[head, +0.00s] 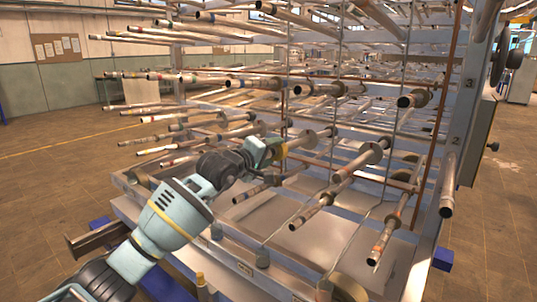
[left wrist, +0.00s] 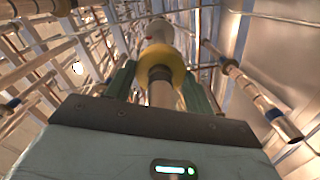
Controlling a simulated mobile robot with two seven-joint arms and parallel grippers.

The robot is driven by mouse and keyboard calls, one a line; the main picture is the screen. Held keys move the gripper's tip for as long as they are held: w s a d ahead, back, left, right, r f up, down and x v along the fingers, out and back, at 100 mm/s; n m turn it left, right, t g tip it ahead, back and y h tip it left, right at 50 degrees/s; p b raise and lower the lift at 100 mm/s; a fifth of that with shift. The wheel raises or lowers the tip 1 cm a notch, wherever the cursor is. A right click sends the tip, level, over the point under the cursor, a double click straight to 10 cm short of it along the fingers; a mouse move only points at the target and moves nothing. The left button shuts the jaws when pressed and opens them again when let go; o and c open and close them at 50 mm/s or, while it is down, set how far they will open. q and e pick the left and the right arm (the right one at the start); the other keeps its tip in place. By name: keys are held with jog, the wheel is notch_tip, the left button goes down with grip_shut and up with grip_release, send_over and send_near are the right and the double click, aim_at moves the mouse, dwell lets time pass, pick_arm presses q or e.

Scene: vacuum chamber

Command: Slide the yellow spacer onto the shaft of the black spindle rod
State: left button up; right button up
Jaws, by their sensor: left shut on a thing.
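The yellow spacer (left wrist: 162,62) is a thick ring between the green fingers of my left gripper (left wrist: 158,88) in the left wrist view. A rod (left wrist: 162,94) shows on the near side of the ring, with a dark band at it, and a pale wider part lies beyond. The ring appears to be around this rod; I cannot tell how far along it sits. In the head view my left gripper (head: 272,149) is shut on the spacer (head: 283,151), seen edge-on beside a grey disc-ended rod (head: 304,139). My right gripper is not in view.
A metal rack holds several banded rods pointing outward, above, below and beside my left gripper. One banded rod (head: 312,210) projects to the lower right of it. A rack upright (head: 459,125) stands at the right. Open floor (head: 60,165) lies at the left.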

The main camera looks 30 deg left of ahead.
pick_arm(q)
jog(key=shift+w, duration=0.3)
jog(key=shift+w, duration=0.15)
jog(key=o, duration=1.1)
jog(key=shift+c, duration=0.2)
jog(key=shift+s, duration=0.3)
jog(key=s, duration=0.7)
jog(key=shift+s+a+r+b, duration=0.15)
jog(key=shift+a+r+b, duration=0.15)
jog(key=shift+b, duration=0.1)
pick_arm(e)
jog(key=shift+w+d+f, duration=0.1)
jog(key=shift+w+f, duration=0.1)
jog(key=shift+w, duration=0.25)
